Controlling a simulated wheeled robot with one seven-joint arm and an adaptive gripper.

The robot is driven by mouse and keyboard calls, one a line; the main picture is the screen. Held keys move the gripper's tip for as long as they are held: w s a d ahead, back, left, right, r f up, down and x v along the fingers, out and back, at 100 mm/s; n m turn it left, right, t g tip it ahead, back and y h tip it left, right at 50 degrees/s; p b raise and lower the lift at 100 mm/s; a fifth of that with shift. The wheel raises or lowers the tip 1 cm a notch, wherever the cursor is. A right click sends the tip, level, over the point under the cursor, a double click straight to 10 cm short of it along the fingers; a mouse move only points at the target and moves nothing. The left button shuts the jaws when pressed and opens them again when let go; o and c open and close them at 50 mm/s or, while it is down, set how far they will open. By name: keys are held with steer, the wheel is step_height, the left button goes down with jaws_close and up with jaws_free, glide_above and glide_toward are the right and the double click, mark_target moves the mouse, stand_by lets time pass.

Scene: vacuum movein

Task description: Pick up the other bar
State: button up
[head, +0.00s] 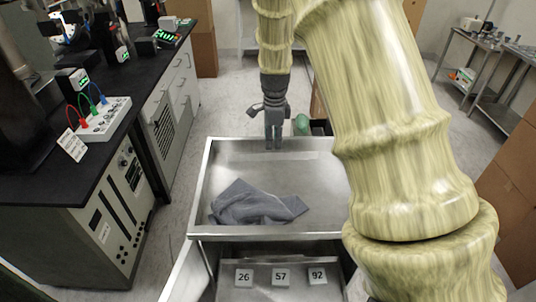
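No bar can be made out in the head view. My gripper (273,149) points down over the far edge of a steel cart top (325,175). Its fingertips look close together, but at this size I cannot tell whether they are shut or hold something. A crumpled grey cloth (255,205) lies on the near left part of the cart top, apart from the gripper. Whatever lies under the cloth is hidden.
A green object (302,124) stands behind the cart. A black bench (110,65) with instruments is at left. My arm hides the cart's right side.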

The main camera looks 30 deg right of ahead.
mark_target(273, 154)
steer(key=shift+s+d+f, duration=0.15)
steer(key=shift+s+f, duration=0.1)
steer(key=shift+s, duration=0.45)
steer(key=w+f, duration=0.2)
steer(key=shift+w+f+p, duration=0.25)
steer(key=shift+f+p, duration=0.05)
steer(key=shift+f, duration=0.1)
steer(key=shift+s+d+f+p, duration=0.1)
steer(key=shift+s+f+p, duration=0.5)
steer(key=shift+f, duration=0.45)
steer(key=shift+w+f, duration=0.15)
steer(key=shift+f, duration=0.35)
steer(key=shift+w+f, duration=0.15)
steer(key=shift+f, duration=0.35)
steer(key=shift+s+r, duration=0.15)
steer(key=shift+s, duration=0.05)
steer(key=shift+c, duration=0.9)
steer(key=shift+w, duration=0.1)
jaws_close()
